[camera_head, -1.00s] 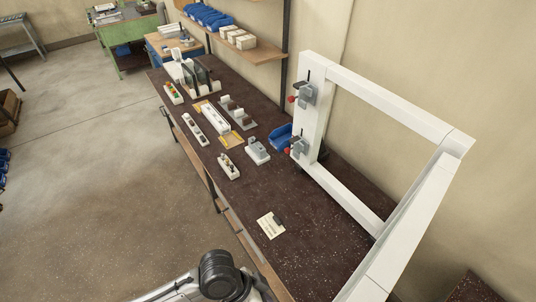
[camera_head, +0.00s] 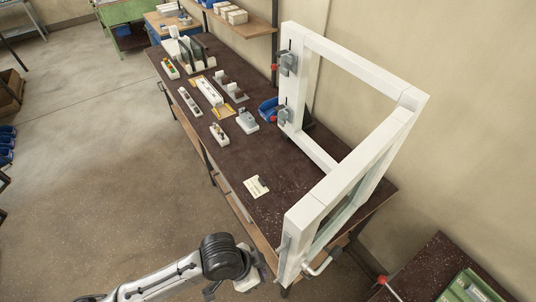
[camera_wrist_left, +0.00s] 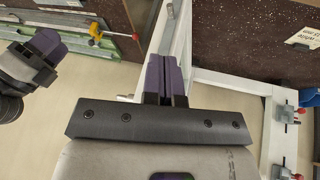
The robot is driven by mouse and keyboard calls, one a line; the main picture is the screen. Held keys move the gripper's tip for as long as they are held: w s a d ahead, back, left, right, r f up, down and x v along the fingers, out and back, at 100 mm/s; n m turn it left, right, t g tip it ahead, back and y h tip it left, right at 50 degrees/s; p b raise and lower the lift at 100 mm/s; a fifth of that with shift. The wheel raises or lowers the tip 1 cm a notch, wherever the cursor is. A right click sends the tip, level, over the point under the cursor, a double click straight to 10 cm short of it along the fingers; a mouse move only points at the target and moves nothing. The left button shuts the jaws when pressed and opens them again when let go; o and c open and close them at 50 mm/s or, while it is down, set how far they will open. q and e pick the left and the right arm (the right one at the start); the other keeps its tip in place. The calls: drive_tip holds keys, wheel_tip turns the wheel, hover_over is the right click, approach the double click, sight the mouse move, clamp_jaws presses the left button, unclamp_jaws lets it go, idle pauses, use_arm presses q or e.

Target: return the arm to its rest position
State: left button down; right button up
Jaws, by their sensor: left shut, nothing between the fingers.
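My left arm (camera_head: 160,284) comes in at the bottom left of the head view, over the floor in front of the bench. Its fingertips are hard to make out there. In the left wrist view my left gripper (camera_wrist_left: 167,78) has its purple fingers together, with nothing between them. A white frame (camera_wrist_left: 178,35) shows behind the fingers, apparently some way off. Another purple-fingered gripper, my right one (camera_wrist_left: 48,45), shows at the left edge of that view; its opening is unclear. It cannot be made out in the head view.
The dark bench (camera_head: 240,165) carries the upright white frame (camera_head: 350,170) with clamps (camera_head: 284,116), several small fixtures and a card (camera_head: 256,187). A second dark bench with green parts (camera_head: 470,288) and a red-knobbed lever (camera_head: 383,281) stands at bottom right. The floor (camera_head: 90,190) at left is open.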

use_arm(q)
drive_tip(key=w+a+r+n+t, duration=0.1)
drive_tip(key=w+a+r+t, duration=0.2)
drive_tip(key=w+r+t, duration=0.6)
drive_tip(key=s+a+r+n+t+y+p, duration=0.1)
drive_tip(key=s+a+r+n+y+p, duration=0.2)
drive_tip(key=a+r+n, duration=0.45)
drive_tip(key=s+a+f+n+g+y+p, duration=0.1)
drive_tip(key=s+a+f+g+p, duration=0.1)
drive_tip(key=s+f, duration=0.5)
drive_tip(key=s+a+f+n+g+y+p, duration=0.1)
drive_tip(key=s+a+f+g, duration=0.3)
drive_tip(key=s, duration=1.1)
drive_tip(key=shift+s+a+f+n+p, duration=0.2)
drive_tip(key=shift+a+f+n+p, duration=0.4)
drive_tip(key=shift+a+f, duration=1.2)
drive_tip(key=shift+d+f, duration=0.45)
drive_tip(key=shift+d, duration=0.05)
